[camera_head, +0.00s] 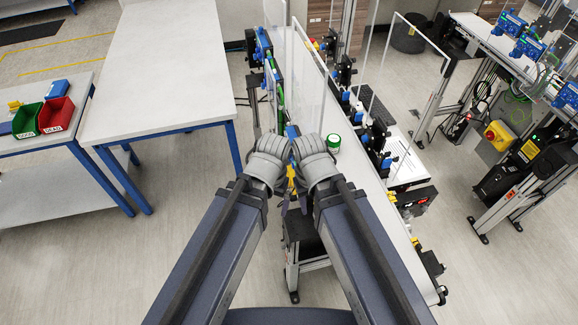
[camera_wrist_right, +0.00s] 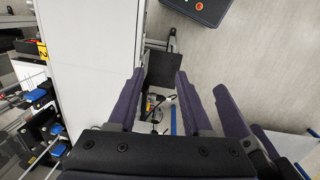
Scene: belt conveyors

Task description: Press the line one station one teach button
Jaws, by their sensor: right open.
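No button that I can make out as the line one station one teach button shows. My right gripper (camera_wrist_right: 159,74) is open and empty in the right wrist view, its two dark fingers apart above the edge of a white conveyor surface (camera_wrist_right: 92,60). In the head view both wrists meet at the middle over the near conveyor line (camera_head: 345,160) and hide most of both grippers. A small part of my left gripper (camera_head: 284,206) shows below its wrist, too little to tell its jaws.
A white table (camera_head: 160,60) stands at the left, beside a small table with a green bin (camera_head: 26,119) and a red bin (camera_head: 58,114). Clear panels (camera_head: 308,85) rise from the conveyor. A yellow box with a red button (camera_head: 498,135) is at the right. Grey floor lies between.

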